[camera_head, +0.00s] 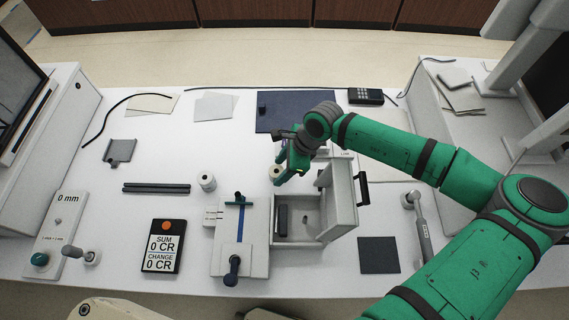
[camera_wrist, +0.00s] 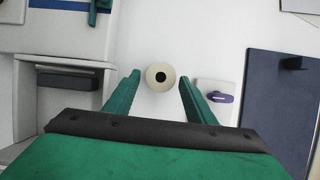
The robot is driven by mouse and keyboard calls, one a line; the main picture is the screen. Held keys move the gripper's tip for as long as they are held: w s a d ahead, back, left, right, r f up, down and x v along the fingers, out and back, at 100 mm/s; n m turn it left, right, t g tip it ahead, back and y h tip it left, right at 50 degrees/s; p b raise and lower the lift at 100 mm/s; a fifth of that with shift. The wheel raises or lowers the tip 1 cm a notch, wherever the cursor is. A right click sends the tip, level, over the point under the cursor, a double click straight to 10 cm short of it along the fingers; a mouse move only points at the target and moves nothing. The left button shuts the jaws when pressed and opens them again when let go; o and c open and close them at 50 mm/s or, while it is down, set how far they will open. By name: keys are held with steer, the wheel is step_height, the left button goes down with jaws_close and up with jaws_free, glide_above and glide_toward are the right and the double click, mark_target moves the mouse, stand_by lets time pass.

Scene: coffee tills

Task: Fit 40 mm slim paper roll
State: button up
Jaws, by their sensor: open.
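My gripper (camera_head: 285,172) is open, with two green fingers pointing down over the middle of the white table. A cream paper roll (camera_head: 275,174) with a dark core stands on the table beside the fingertips. In the wrist view this roll (camera_wrist: 160,76) shows from above, between and slightly beyond the open fingers (camera_wrist: 160,92); I see no contact. A second paper roll (camera_head: 207,182) stands upright further left. A white box with an open bay (camera_head: 329,227) stands in front of my gripper, its black-handled side panel (camera_head: 343,190) upright. I cannot tell the rolls' widths.
A white fixture with a blue bar and dark knob (camera_head: 228,240) stands left of the box. A SUM/CHANGE display (camera_head: 163,240), dark bars (camera_head: 156,188) and a grey bracket (camera_head: 120,150) lie left. A navy mat (camera_head: 270,118) lies behind; a dark pad (camera_head: 379,255) lies front right.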

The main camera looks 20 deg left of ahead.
mark_target(281, 171)
steer(key=shift+a+f, duration=0.1)
steer(key=shift+f, duration=0.05)
steer(key=c, duration=1)
steer(key=shift+r, duration=3.3)
